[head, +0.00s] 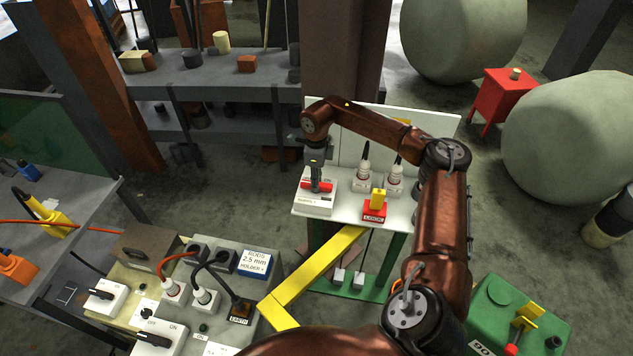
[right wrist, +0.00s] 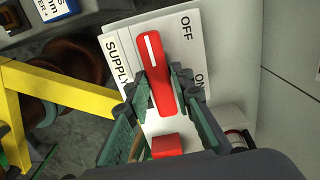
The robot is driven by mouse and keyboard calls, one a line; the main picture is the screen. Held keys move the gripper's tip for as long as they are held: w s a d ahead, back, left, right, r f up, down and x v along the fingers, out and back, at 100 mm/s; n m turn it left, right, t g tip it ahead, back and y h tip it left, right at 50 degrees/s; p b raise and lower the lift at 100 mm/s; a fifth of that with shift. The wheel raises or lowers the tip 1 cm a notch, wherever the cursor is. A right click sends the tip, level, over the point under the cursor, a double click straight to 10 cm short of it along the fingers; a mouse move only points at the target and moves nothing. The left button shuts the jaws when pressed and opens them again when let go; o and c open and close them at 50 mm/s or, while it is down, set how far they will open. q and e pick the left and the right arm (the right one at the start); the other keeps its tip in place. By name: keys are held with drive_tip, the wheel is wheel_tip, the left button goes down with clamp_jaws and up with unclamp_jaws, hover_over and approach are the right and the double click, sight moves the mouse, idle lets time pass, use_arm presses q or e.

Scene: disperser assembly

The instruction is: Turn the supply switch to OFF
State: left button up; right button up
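The supply switch (right wrist: 124,75) is a white plate marked SUPPLY, OFF and ON, with a red handle (right wrist: 152,58) that has a white line at one end. In the right wrist view, the white-lined end points up, towards the OFF side of the plate. My right gripper (right wrist: 160,78) has a finger on each side of the handle, the tips close against it; it looks shut on it. In the head view, the right gripper (head: 316,180) comes down from above onto the switch box (head: 314,203), partly hiding the handle. My left gripper is out of view.
The white stand (head: 345,211) also carries two plugs in sockets (head: 363,180) and a red block with a yellow top (head: 376,206), right of the switch. A yellow bar (head: 310,275) runs in front. A panel of switches and plugs (head: 185,285) stands at lower left.

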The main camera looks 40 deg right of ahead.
drive_tip(key=o, duration=0.3)
drive_tip(key=shift+o, duration=0.2)
drive_tip(key=shift+r, duration=0.1)
wheel_tip(320, 180, up, 12)
idle(0.8)
